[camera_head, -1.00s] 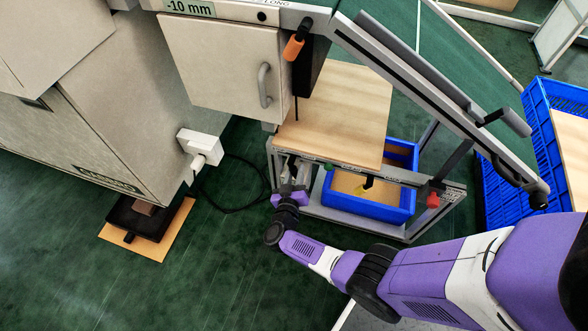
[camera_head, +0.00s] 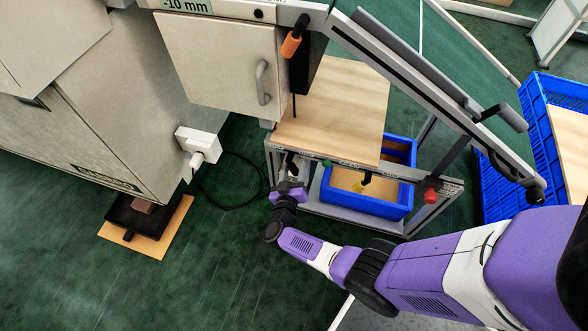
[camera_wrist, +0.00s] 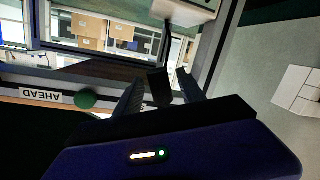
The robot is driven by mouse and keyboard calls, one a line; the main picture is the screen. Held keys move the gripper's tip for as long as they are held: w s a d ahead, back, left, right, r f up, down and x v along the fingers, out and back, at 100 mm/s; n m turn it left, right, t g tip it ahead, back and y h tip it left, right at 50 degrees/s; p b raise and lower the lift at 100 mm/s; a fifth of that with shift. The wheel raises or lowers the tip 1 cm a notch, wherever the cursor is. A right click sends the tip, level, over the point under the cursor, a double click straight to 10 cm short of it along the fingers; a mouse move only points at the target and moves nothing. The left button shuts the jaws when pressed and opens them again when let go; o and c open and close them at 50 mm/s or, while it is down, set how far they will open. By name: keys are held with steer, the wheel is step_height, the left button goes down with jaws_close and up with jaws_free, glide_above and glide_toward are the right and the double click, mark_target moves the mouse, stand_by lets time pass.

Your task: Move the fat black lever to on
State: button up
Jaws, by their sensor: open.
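A thick black lever (camera_head: 291,160) stands at the left end of the front rail of the low metal frame, just beyond my gripper (camera_head: 287,181). In the wrist view, a stubby black lever (camera_wrist: 160,88) lies between the two dark fingers of my gripper (camera_wrist: 160,80). The fingers are apart, with a gap showing beside the lever. I cannot tell whether either finger touches it. A label reading "AHEAD" (camera_wrist: 40,95) and a round green knob (camera_wrist: 86,99) are on the rail to the left in that view.
The frame's rail also carries a yellow-tipped black part (camera_head: 362,182) and a red knob (camera_head: 430,194). A blue crate (camera_head: 350,200) sits inside the frame below a wooden board (camera_head: 345,100). An orange-handled lever (camera_head: 291,45) hangs above.

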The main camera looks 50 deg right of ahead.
mark_target(293, 172)
steer(key=p+v, duration=0.2)
steer(key=v, duration=0.5)
steer(key=shift+s+a, duration=0.15)
steer(key=shift+a, duration=0.15)
